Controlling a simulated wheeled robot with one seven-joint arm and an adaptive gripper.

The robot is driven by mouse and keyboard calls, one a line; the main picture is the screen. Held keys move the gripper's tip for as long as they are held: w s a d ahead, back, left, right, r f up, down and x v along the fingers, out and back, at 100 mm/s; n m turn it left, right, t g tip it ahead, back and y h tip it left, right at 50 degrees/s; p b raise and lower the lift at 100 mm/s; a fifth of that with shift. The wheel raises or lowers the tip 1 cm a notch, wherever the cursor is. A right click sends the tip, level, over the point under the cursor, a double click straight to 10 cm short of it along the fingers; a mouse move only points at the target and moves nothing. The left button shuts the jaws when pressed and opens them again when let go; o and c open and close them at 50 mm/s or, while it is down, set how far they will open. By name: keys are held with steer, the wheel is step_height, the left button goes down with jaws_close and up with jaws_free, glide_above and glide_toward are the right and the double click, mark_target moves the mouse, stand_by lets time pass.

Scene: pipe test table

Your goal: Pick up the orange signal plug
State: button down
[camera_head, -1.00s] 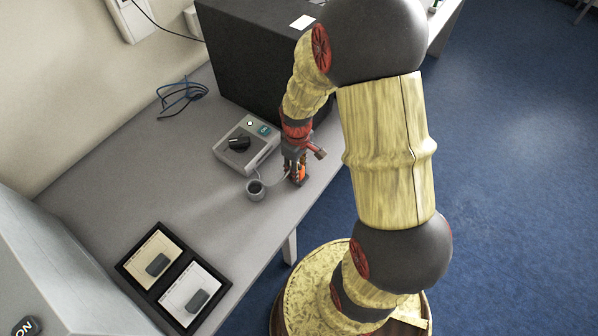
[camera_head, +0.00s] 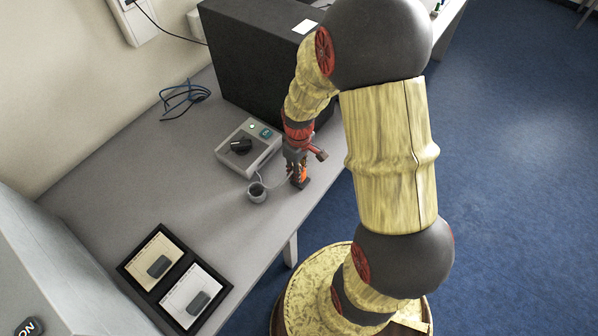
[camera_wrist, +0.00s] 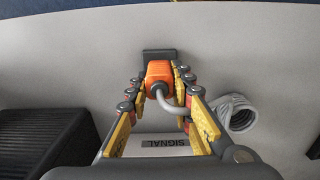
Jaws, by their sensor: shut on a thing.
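The orange signal plug (camera_wrist: 158,72) is between the two fingers of my gripper (camera_wrist: 157,84) in the wrist view, with a grey cable bending from its near side. My gripper (camera_head: 298,172) is shut on it. In the head view only a sliver of orange (camera_head: 303,172) shows between the fingers. A small dark block (camera_wrist: 159,55) lies at the plug's far end; I cannot tell whether the plug sits in it or is clear of it. A plate lettered SIGNAL (camera_wrist: 164,143) shows at the near side in the wrist view.
A grey box with a black knob (camera_head: 248,147) stands left of my gripper. A large black case (camera_head: 258,60) stands behind. A black tray (camera_head: 172,242) with two cards lies front left. Blue cable (camera_head: 184,98) lies near the wall.

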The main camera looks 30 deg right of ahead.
step_height(320, 180, up, 3)
steer(key=shift+f+p, duration=0.15)
steer(key=shift+p, duration=0.6)
steer(key=s+a+r+p, duration=0.1)
steer(key=s+r+p, duration=0.1)
steer(key=s+r, duration=0.2)
steer(key=s+a+r+p, duration=0.1)
steer(key=s+r+p, duration=0.2)
steer(key=s, duration=0.6)
steer(key=shift+s+a+r, duration=0.2)
steer(key=shift+s+r, duration=0.2)
steer(key=shift+r, duration=0.9)
